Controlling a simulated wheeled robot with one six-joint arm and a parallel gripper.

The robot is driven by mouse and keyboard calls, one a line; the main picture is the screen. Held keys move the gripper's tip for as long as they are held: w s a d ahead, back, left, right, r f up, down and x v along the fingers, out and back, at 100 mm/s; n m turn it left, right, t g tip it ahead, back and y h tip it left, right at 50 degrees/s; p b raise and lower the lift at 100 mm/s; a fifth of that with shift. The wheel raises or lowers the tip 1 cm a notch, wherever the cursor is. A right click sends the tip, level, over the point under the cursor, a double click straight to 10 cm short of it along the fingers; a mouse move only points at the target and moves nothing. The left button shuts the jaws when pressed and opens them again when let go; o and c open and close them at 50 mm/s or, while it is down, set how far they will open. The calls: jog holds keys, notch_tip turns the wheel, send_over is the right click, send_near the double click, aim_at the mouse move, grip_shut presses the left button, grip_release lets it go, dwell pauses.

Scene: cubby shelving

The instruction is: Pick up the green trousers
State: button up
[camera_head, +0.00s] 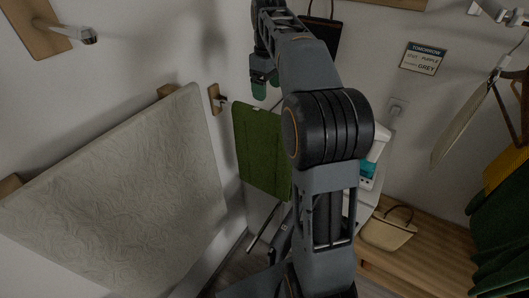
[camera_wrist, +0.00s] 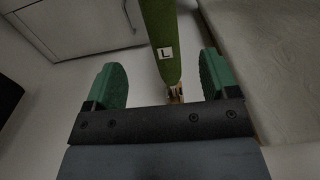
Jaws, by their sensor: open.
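The green trousers (camera_head: 262,150) hang as a flat, dark green panel by the wall, left of my arm in the head view. In the wrist view the trousers (camera_wrist: 173,28) show as a narrow green strip with a white "L" tag, its end lying between the two fingers in the picture. My gripper (camera_head: 260,85) is above the trousers' top edge in the head view. In the wrist view my gripper (camera_wrist: 162,82) is open, with its green fingers apart on either side of the strip and not visibly touching it. My arm hides the trousers' right side.
A wall hook (camera_head: 221,101) is just left of the trousers. A large pale cloth (camera_head: 130,190) hangs at the left. A tan handbag (camera_head: 388,232) stands on the wooden bench (camera_head: 430,258) at the right. A dark bag (camera_head: 322,32) hangs behind my arm.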

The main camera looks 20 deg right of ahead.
aim_at(267, 112)
jog(key=f, duration=0.5)
jog(key=shift+a+f, duration=0.1)
jog(key=shift+a, duration=0.2)
jog(key=shift+w+d+f+p, duration=0.1)
jog(key=shift+f+p, duration=0.25)
jog(key=shift+f, duration=1.15)
jog(key=shift+d+f+p, duration=0.1)
jog(key=shift+f+p, duration=0.25)
jog(key=shift+f, duration=1.15)
jog(key=shift+r, duration=0.1)
grip_shut()
